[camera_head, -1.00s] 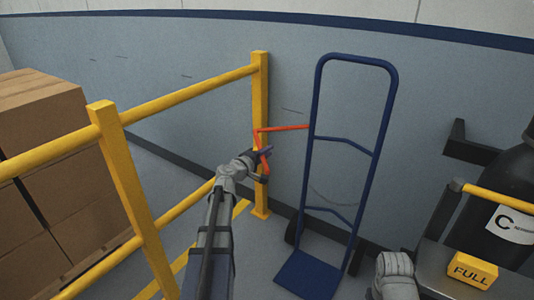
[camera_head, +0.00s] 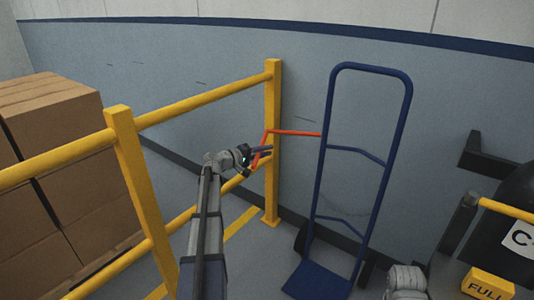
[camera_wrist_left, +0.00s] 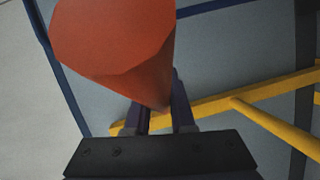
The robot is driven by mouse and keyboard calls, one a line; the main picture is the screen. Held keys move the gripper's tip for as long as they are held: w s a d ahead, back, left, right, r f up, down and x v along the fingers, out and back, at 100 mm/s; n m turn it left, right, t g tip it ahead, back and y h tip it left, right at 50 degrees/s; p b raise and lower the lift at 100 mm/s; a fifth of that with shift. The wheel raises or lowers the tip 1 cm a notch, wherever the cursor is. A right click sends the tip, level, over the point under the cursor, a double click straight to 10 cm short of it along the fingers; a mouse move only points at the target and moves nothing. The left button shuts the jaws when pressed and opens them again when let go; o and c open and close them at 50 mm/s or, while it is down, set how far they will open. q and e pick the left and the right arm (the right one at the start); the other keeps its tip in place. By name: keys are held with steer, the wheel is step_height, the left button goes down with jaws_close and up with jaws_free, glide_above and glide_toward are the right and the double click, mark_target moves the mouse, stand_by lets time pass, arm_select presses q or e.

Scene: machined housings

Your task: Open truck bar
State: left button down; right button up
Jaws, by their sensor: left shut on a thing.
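The orange-red truck bar (camera_head: 295,133) runs from the blue hand truck (camera_head: 333,135) leftward to the yellow post (camera_head: 272,185). There it bends, and its short end slants down to the left. My left gripper (camera_head: 258,157) is at this lower end, in front of the post, shut on the bar. In the left wrist view the bar (camera_wrist_left: 115,40) looms large and narrows down between the two dark fingers (camera_wrist_left: 160,118). The exact contact is small in the head view. My right gripper is not in view.
Yellow guard rails (camera_head: 200,100) run along the left, with stacked cardboard boxes (camera_head: 60,135) behind them. The hand truck stands upright near the grey wall (camera_head: 450,100). A dark cylinder (camera_head: 515,195) and a yellow FULL block (camera_head: 487,284) are at the right.

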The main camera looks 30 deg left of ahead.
arm_select(q)
steer(key=c, duration=0.8)
jaws_free()
steer(key=shift+o, duration=0.2)
steer(key=shift+s, duration=0.1)
steer(key=p+v, duration=0.1)
steer(key=v, duration=0.6)
steer(key=shift+s, duration=0.3)
